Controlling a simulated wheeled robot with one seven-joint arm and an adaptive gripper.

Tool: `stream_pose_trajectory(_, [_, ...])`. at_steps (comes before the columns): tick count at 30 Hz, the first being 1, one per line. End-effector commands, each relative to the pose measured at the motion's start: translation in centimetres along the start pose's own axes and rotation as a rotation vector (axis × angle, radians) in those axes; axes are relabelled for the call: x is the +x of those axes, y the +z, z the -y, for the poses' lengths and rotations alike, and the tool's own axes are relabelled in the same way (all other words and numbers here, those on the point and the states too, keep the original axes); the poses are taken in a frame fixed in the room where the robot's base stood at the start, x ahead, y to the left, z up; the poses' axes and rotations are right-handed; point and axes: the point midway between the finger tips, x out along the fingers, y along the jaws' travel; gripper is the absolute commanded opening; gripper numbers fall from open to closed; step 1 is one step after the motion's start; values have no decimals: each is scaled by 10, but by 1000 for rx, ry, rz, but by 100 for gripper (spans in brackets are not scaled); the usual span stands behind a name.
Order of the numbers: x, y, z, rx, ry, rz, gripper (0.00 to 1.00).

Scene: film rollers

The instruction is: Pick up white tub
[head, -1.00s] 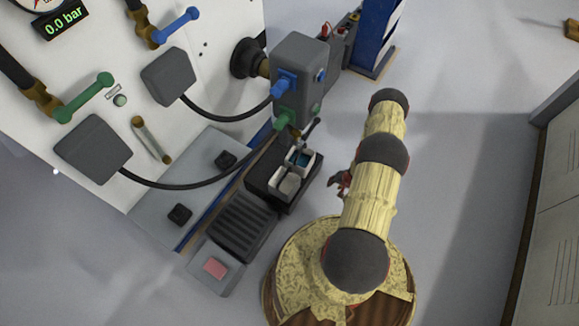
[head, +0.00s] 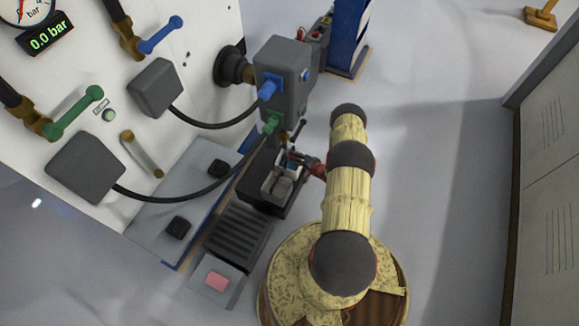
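A small white tub (head: 279,188) with pale grey contents sits in a dark tray (head: 262,200) below the grey box. A second white-walled tub with blue contents (head: 285,163) sits just behind it, partly hidden by my gripper. My gripper (head: 302,164) is dark and red and reaches in from the right, at the tubs' upper right side. Its fingers are small and blend with the tubs. I cannot tell whether they are open or touching a tub.
A grey box (head: 283,75) with blue and green fittings stands close behind the tray. A ribbed dark pad (head: 238,230) and a pink-topped block (head: 217,281) lie in front. A hose (head: 190,190) runs at left. The floor at right is clear up to the cabinet (head: 548,200).

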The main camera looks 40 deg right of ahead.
Motion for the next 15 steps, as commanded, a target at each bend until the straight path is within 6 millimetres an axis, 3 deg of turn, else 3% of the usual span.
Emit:
stream_pose_trajectory(9, [42, 3, -1, -2, 0, 1, 33])
stream_pose_trajectory(15, [49, 1, 2, -1, 1, -1, 33])
